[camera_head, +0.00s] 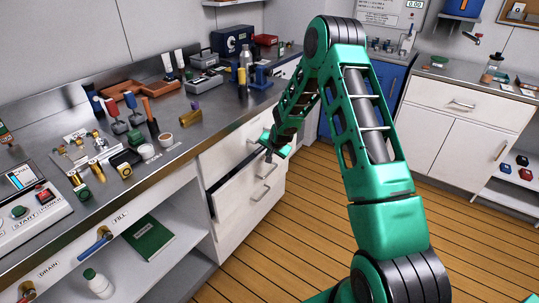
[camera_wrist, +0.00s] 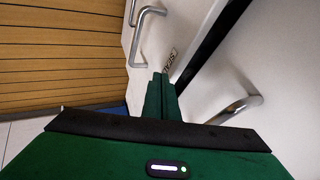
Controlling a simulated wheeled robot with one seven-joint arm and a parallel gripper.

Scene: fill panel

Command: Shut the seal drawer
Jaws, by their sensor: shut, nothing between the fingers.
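The seal drawer (camera_head: 240,197) is the white lower drawer in the bench front, and it stands partly open. A dark gap shows along its top edge in both views. In the wrist view, a SEAL label (camera_wrist: 169,62) sits on its white front (camera_wrist: 184,38) beside the gap, with a metal bar handle (camera_wrist: 147,32) further off. My gripper (camera_head: 268,152) is in front of the drawers, near the top of the open one. In the wrist view, its fingers (camera_wrist: 161,88) are shut and empty, close to the label. I cannot tell whether they touch the front.
A closed upper drawer with a bar handle (camera_wrist: 240,107) is beside the gap. The steel bench (camera_head: 60,215) above holds tools, bottles and fittings. Open shelves with a green book (camera_head: 148,237) are at left. The plank floor (camera_head: 300,215) before the drawers is clear.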

